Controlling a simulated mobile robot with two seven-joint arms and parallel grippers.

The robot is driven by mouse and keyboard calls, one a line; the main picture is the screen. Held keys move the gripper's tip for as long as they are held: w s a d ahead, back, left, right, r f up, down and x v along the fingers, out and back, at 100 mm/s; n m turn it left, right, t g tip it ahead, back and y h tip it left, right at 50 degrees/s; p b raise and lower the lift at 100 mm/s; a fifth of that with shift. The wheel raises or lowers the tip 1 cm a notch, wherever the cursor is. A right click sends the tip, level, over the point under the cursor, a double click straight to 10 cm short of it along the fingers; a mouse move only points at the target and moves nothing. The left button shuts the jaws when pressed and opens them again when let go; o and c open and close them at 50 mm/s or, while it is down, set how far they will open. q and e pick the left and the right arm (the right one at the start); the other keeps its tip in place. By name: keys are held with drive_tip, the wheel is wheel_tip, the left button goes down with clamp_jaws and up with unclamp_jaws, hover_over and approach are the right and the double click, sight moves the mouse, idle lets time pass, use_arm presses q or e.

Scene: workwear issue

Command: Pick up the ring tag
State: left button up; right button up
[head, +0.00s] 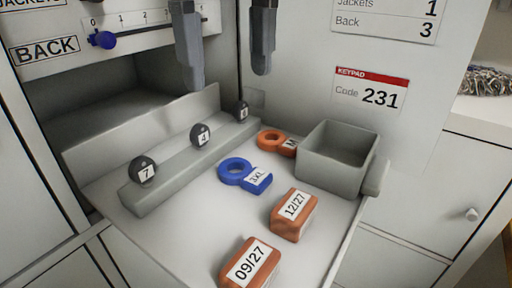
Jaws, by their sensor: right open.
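A blue ring tag (238,171) with a "3XL" label lies flat in the middle of the light grey tray (207,200). A smaller-looking orange ring tag (272,140) with a label reading "M" lies behind it to the right, close to the grey bin. My right gripper (228,78) is open and empty, its two fingers pointing down at the top of the head view. In the picture it shows above and behind both ring tags, with nothing between the fingers. My left gripper is not in view.
Two orange blocks labelled "12/27" (294,215) and "09/27" (250,264) lie towards the front. An empty grey bin (340,150) stands at the right. A grey ledge (185,163) with black numbered knobs runs along the left. A slider panel (110,38) and a keypad sign (371,92) are behind.

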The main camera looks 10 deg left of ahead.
drive_tip(key=b, duration=0.1)
hover_over(235, 156)
drive_tip(key=s, duration=0.2)
drive_tip(key=f, duration=0.7)
drive_tip(key=shift+s+d+f, duration=0.1)
drive_tip(key=shift+d, duration=0.3)
drive_tip(key=shift+f, duration=2.8)
drive_tip(key=shift+c, duration=1.4)
drive_tip(key=c, duration=0.7)
drive_tip(key=shift+c, duration=0.7)
